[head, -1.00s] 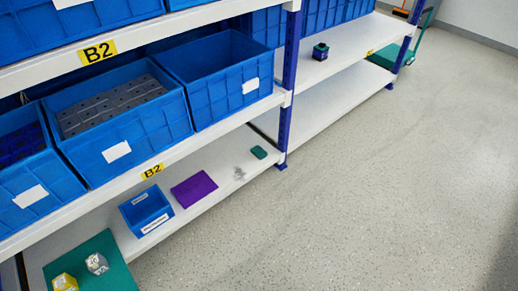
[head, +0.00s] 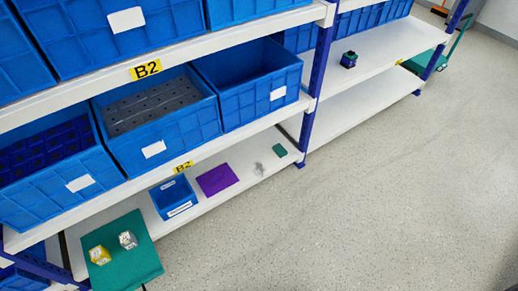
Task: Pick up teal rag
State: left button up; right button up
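A small teal block-like piece (head: 279,150), perhaps the folded rag, lies on the lowest shelf (head: 225,200) near its right end. I cannot tell for certain which teal thing is the rag. Neither of my grippers is in view.
On the lowest shelf, a small blue bin (head: 174,200), a purple flat piece (head: 217,179) and a small clear object (head: 259,168) stand between the teal things. Large blue crates (head: 160,135) fill the shelf above. A blue upright (head: 318,95) stands at right. The speckled floor (head: 380,210) is clear.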

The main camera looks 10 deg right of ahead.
aim_at(278, 149)
jog(key=i+l+u, duration=0.2)
jog(key=l+u, duration=0.2)
jog(key=l, duration=0.15)
jog(key=i+l+u, duration=0.2)
jog(key=l, duration=0.15)
jog(key=l+u, duration=0.15)
jog(key=l, duration=0.2)
jog(key=i, duration=0.05)
